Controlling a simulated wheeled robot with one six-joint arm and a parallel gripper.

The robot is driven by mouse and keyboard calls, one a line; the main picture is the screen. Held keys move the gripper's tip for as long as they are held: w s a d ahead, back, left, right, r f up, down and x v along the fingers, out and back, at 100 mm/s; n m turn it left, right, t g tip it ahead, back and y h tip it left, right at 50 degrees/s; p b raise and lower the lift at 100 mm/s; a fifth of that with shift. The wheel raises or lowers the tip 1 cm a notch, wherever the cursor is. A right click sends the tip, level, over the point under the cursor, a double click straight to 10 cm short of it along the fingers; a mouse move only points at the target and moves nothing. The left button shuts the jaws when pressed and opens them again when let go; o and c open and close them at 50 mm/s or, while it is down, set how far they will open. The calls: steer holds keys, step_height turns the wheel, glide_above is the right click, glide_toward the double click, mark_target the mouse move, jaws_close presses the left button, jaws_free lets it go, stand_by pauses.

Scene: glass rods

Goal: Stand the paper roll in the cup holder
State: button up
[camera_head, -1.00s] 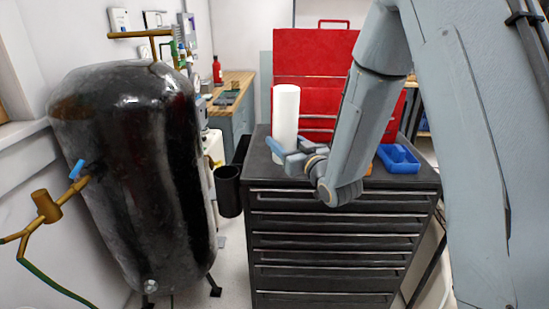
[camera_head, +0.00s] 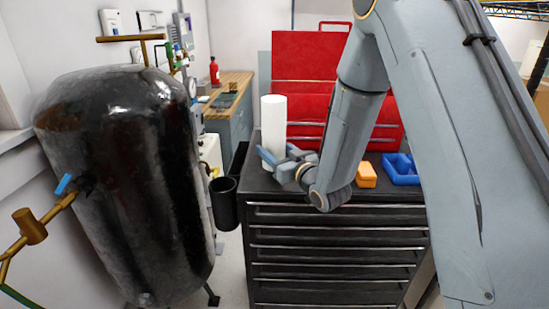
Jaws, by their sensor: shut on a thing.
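The white paper roll (camera_head: 273,122) stands upright at the left front corner of the black tool cabinet's top. My gripper (camera_head: 273,158) is shut on its lower part, with one blue finger on the left and the other on the right. I cannot tell whether the roll's bottom touches the cabinet top. The cup holder (camera_head: 224,203), a black open-topped cylinder, hangs at the cabinet's left side, below the top's level. It is to the left of the roll and lower, and its inside looks dark.
The tool cabinet (camera_head: 338,248) has several drawers. A red tool chest (camera_head: 310,85) stands behind the roll. An orange box (camera_head: 366,175) and a blue tray (camera_head: 401,170) are at the right. A large black tank (camera_head: 125,180) stands left of the cup holder, with a narrow gap between.

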steer(key=shift+f, duration=1.6)
steer(key=shift+f, duration=0.1)
steer(key=o, duration=1.2)
steer(key=shift+s+d, duration=0.15)
steer(key=b+v, duration=0.3)
steer(key=v, duration=0.8)
steer(key=shift+s+d, duration=0.1)
steer(key=shift+s, duration=0.25)
